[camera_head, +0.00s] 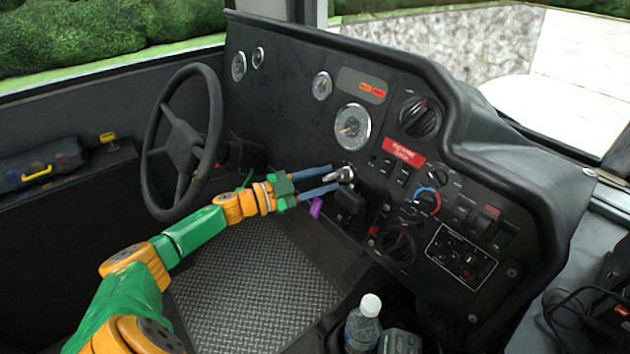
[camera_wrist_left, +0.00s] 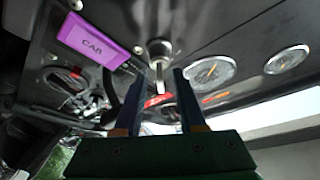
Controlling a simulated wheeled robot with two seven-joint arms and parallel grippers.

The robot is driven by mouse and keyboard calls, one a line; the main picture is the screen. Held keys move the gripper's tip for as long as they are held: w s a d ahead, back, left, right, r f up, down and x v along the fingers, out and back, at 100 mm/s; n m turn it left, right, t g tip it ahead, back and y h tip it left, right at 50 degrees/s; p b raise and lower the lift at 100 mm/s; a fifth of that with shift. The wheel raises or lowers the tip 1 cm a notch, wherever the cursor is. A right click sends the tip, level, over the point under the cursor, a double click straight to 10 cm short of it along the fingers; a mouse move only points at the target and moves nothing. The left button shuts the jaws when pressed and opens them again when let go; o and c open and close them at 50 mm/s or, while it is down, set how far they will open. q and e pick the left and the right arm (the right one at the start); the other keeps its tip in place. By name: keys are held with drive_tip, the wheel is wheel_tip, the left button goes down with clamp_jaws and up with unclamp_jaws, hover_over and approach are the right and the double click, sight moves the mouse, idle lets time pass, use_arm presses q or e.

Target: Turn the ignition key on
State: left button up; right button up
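The ignition key (camera_head: 341,174) is a small silver piece at the lower left of the dash panel, below the large gauge. In the wrist view the key (camera_wrist_left: 159,50) points out from the panel toward my fingers. My left gripper (camera_head: 332,179) reaches it from the left, with its two blue fingers apart. In the wrist view the left gripper (camera_wrist_left: 159,78) has one fingertip on each side of the key's end, with gaps showing. My right gripper is not in view.
The steering wheel (camera_head: 183,142) stands left of the dash, behind my left arm. A large gauge (camera_head: 352,127), a red label (camera_head: 404,152) and several knobs and switches surround the key area. A bottle (camera_head: 363,324) stands at the bottom. The patterned floor (camera_head: 250,290) is clear.

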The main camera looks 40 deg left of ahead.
use_arm(q)
drive_tip(key=v, duration=0.5)
drive_tip(key=shift+s+p, duration=0.1)
drive_tip(key=shift+p, duration=0.2)
